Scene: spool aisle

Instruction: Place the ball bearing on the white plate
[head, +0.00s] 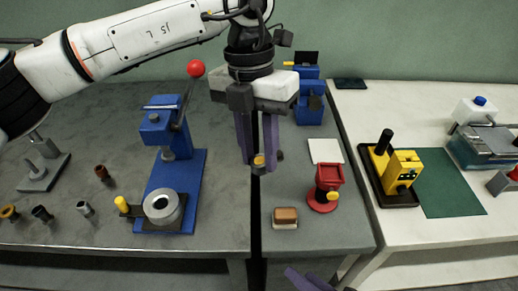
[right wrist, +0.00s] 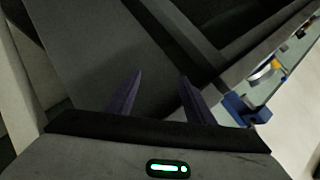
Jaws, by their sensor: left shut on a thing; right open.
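The white plate (head: 325,150) is a flat square on the grey table, right of my left gripper. My left gripper (head: 258,160) hangs above the gap between the tables, shut on a small yellow-and-dark part (head: 258,168), mostly hidden by the fingers; I cannot tell what it is. A silver ring with a dark centre (head: 163,207), which looks like a bearing, sits on the base of the blue press (head: 187,180). My right gripper (right wrist: 155,90) is open and empty in the right wrist view; its purple fingers show at the bottom of the head view (head: 306,281).
A red pedestal (head: 325,190) and a brown-topped block (head: 285,217) stand in front of the plate. Several small cylinders, one brown (head: 102,173), stand on the left table. A yellow device (head: 402,172) and green mat (head: 450,185) lie on the right table.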

